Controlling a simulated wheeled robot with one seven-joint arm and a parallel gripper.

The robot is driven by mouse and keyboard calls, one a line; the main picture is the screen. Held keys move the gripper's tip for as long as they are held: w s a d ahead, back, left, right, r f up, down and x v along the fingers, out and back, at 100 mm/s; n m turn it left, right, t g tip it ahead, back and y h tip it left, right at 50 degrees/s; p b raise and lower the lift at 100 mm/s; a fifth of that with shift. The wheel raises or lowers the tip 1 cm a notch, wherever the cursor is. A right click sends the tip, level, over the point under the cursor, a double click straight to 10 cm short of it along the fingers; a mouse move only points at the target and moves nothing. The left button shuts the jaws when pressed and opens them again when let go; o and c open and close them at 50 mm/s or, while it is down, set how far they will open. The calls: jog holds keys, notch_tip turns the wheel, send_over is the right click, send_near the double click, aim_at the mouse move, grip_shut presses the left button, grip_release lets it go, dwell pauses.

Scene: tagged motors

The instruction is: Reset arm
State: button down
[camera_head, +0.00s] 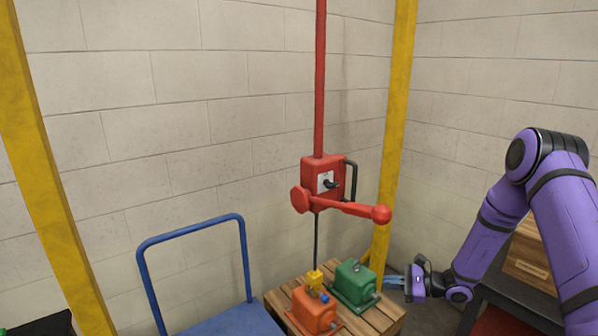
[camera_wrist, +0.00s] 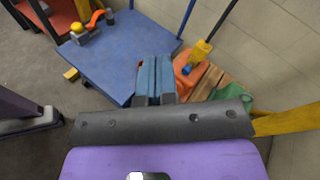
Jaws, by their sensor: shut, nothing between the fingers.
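My purple arm (camera_head: 491,220) comes in from the right of the head view, bent at a black-banded joint, with its forearm reaching down and left. My gripper (camera_head: 390,281) is at its end, beside the green motor (camera_head: 352,282) and just right of it. Its blue fingers point left. In the wrist view my gripper (camera_wrist: 156,62) shows its two blue fingers side by side, shut with nothing between them. From the head view I cannot tell whether the fingers touch the green motor.
An orange motor (camera_head: 313,310) with a yellow connector sits beside the green one on a wooden crate (camera_head: 383,317). A blue trolley (camera_head: 232,322) stands left. A yellow post (camera_head: 395,130) rises behind. A dark-framed table (camera_head: 520,293) is right.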

jog(key=s+a+r+n+g+h, duration=0.15)
jog(key=s+r+n, duration=0.25)
jog(key=r, duration=0.5)
jog(key=s+a+r+n+g+h, duration=0.1)
jog(key=s+r+n+g+h, duration=0.15)
jog(key=s+r, duration=0.45)
jog(key=s+a+r+n+g+h, duration=0.15)
jog(key=r+n, duration=0.25)
jog(key=r, duration=0.7)
jog(key=s+d+r+n+t+h, duration=0.1)
jog(key=s+d+r+n+h, duration=0.1)
jog(key=s, duration=0.6)
jog(key=s+d+r+n+t+h, duration=0.2)
jog(key=s+d+r+h, duration=0.1)
jog(key=s+r, duration=0.4)
jog(key=s+d+r+n+t+h, duration=0.2)
jog(key=s+r+n+h, duration=0.1)
jog(key=s, duration=0.6)
jog(key=shift+s+d+r+h, duration=0.35)
jog(key=shift+r+h, duration=0.3)
jog(key=shift+r, duration=0.25)
